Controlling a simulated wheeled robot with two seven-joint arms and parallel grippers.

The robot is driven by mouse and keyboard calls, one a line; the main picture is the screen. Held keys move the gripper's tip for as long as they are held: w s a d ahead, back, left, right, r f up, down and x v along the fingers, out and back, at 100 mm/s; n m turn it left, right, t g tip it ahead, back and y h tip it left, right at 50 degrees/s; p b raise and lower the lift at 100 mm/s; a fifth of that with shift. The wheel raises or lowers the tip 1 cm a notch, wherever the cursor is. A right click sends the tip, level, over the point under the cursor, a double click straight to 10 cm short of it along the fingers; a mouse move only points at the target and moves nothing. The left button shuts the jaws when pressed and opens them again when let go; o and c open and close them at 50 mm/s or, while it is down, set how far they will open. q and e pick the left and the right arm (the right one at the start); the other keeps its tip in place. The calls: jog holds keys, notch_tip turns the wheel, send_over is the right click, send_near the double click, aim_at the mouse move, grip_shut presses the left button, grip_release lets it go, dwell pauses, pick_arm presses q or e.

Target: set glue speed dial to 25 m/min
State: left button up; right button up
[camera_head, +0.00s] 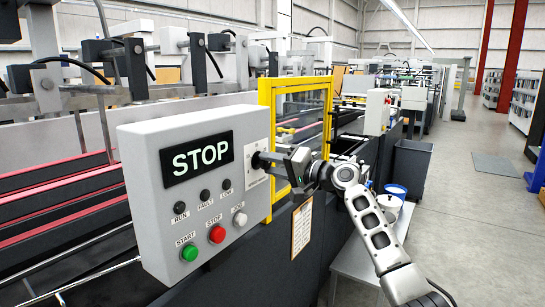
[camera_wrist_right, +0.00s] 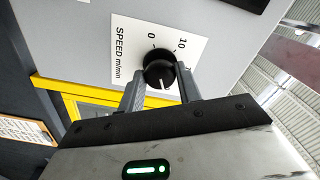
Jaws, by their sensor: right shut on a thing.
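In the right wrist view, the dial (camera_wrist_right: 159,67) has a plate printed "SPEED m/min", with 0 and 10 legible; other numbers are hidden or out of frame. A white mark on the knob points toward my gripper's palm. My right gripper (camera_wrist_right: 161,82) has one finger on each side of the knob and is shut on it. In the head view, my right gripper (camera_head: 272,161) reaches the dial from the right. My left gripper is not in view.
The box's display (camera_head: 196,159) reads STOP. Below it are small lamps, a green START button (camera_head: 190,252), a red STOP button (camera_head: 217,234) and a pale button (camera_head: 240,219). A yellow-framed guard (camera_head: 264,95) stands just behind the dial. Open floor lies at right.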

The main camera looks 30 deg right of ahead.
jog(key=m+p, duration=0.4)
jog(key=m, duration=0.4)
jog(key=shift+m, duration=0.4)
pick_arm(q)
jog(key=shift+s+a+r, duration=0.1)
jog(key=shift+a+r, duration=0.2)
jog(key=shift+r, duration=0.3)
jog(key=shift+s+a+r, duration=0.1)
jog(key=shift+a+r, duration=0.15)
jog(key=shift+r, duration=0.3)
pick_arm(e)
jog(key=shift+m, duration=1.2)
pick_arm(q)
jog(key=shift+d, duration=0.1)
pick_arm(e)
jog(key=o, duration=1)
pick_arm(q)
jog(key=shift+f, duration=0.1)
pick_arm(e)
jog(key=shift+s, duration=0.15)
